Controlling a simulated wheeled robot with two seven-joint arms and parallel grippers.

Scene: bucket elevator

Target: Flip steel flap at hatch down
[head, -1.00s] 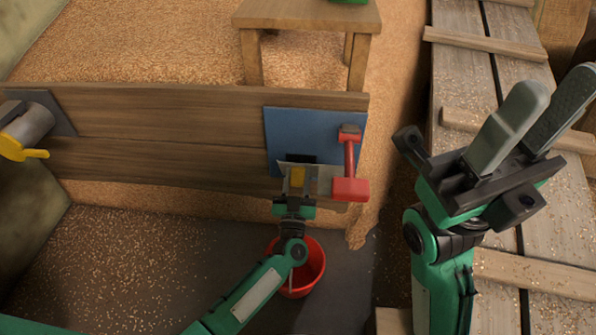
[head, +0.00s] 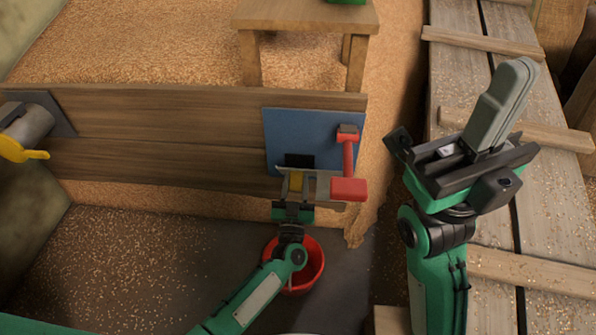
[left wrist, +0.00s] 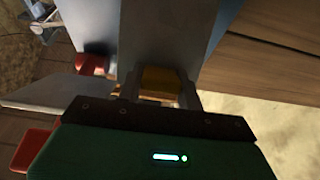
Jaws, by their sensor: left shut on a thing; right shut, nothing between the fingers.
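The hatch is a blue plate (head: 285,130) on the wooden board wall. The steel flap (head: 322,184) is a grey plate at the lower part of the blue plate and appears to stick out towards me; its exact tilt is hard to tell. My left gripper (head: 296,184) is shut on a yellow grip at the flap, which shows between the fingers in the left wrist view (left wrist: 160,80). A red lever (head: 348,160) with a red block at its lower end is just right of the flap. My right gripper (head: 505,100) is shut and empty, raised at the right.
A red bucket (head: 305,268) stands on the floor below the hatch, partly behind my left arm. A grey spout with a yellow handle (head: 22,150) is at the left. A wooden stool (head: 300,15) stands on grain behind the board. Wooden planks (head: 500,270) lie at the right.

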